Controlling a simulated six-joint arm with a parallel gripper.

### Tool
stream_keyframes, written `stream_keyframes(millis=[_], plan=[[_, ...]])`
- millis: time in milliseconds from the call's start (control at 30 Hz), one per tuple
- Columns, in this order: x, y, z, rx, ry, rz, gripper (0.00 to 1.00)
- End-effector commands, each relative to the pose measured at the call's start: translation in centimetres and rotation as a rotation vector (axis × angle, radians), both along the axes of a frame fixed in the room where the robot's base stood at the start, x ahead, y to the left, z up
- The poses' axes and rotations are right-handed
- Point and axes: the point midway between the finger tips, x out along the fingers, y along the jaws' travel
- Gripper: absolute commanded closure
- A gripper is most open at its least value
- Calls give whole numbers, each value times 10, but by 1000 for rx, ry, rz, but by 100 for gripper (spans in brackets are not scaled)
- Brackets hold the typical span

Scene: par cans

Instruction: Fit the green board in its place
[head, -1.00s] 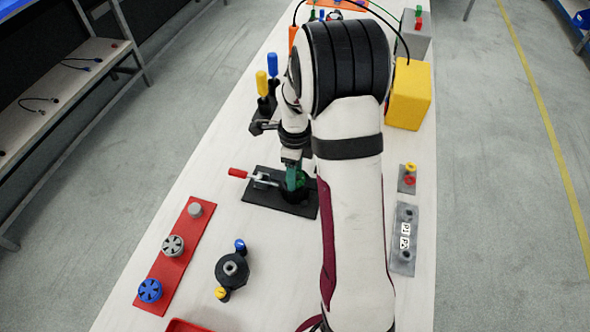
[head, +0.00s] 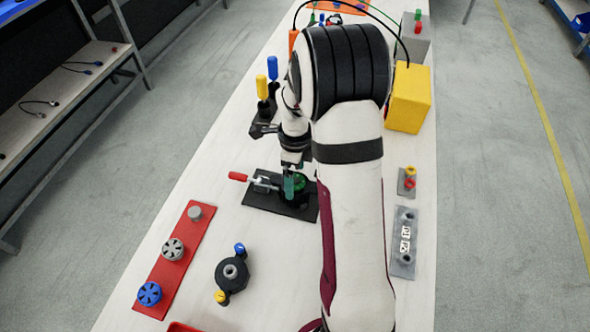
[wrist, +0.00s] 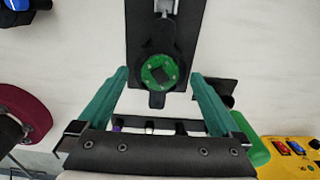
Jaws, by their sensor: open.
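The green board (wrist: 161,73) is a small round disc with a dark square chip. In the wrist view it lies in the round black holder on the dark base plate (wrist: 146,20). In the head view the green board (head: 299,182) shows partly behind my gripper. My gripper (wrist: 160,78) has teal fingers, open and apart on either side of the board, touching nothing that I can see. In the head view the plate (head: 265,199) carries a toggle clamp with a red handle (head: 238,176) to the left of the holder. Whether the board is fully seated is hard to tell.
A red strip (head: 184,245) with grey and blue round parts lies at the front left. A black round fixture (head: 232,271) stands nearby. Yellow and blue handled tools (head: 262,87) stand behind the plate. A yellow box (head: 409,97) and grey plates (head: 404,240) are at the right.

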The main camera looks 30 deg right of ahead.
Motion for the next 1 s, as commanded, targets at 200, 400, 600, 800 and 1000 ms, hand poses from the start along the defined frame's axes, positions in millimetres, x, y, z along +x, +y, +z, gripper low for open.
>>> stream_keyframes(millis=[200, 400, 600, 800, 1000], plan=[[1, 0, 34, -2, -6, -1, 0], [2, -1, 99, -4, -8, 0, 0], [1, 0, 145, -1, -4, 1, 0], [0, 0, 158, 0, -1, 0, 0], [0, 0, 157, 0, 0, 0, 0]])
